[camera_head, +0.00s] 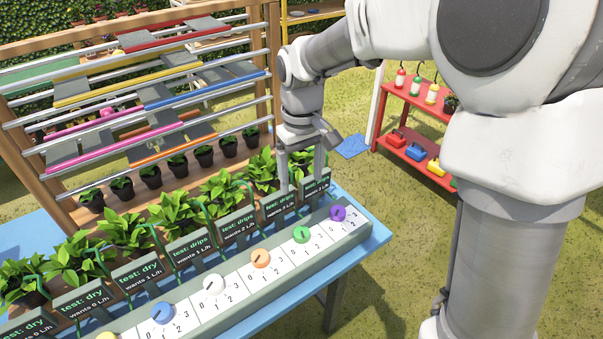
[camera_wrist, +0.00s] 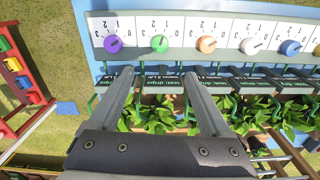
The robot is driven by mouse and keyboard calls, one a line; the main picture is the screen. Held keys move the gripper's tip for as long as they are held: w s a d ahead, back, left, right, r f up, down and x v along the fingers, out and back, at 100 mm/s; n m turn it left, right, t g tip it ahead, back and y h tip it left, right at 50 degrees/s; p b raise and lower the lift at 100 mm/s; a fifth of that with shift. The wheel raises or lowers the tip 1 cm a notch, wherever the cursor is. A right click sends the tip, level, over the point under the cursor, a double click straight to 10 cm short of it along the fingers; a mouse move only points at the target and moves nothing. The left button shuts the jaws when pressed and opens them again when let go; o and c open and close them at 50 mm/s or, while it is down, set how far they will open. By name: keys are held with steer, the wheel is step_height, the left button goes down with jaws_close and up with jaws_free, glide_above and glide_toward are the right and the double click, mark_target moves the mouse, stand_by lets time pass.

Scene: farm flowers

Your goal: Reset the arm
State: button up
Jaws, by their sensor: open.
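My arm reaches in from the right in the head view. My gripper (camera_head: 302,190) points down over the right end of the row of plants, close to the black label signs. In the wrist view my gripper (camera_wrist: 158,72) shows two grey fingers spread well apart, with nothing held between them. The green dial (camera_wrist: 160,43) lies just beyond the fingertips there, with the purple dial (camera_wrist: 113,43) to its left. In the head view the fingertips are partly in front of leaves and signs, so I cannot tell whether they touch them.
A dial panel (camera_head: 232,296) runs along the front of a blue table (camera_head: 375,235), with several coloured dials. Potted plants (camera_head: 175,212) and signs stand behind it. A wooden rack with metal rails (camera_head: 262,75) rises behind the plants. A red shelf (camera_head: 412,100) stands on the grass at right.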

steer(key=s+d+r+m+t+p, duration=0.2)
steer(key=s+d+r, duration=0.4)
steer(key=s, duration=0.3)
steer(key=s+d+r+m+t+p, duration=0.2)
steer(key=s+d+r, duration=0.4)
steer(key=s, duration=0.4)
steer(key=shift+d+r+m+t, duration=0.4)
steer(key=shift+r+m+t, duration=0.4)
steer(key=shift+m, duration=0.1)
steer(key=shift+s, duration=0.1)
steer(key=c, duration=0.5)
steer(key=shift+a, duration=0.1)
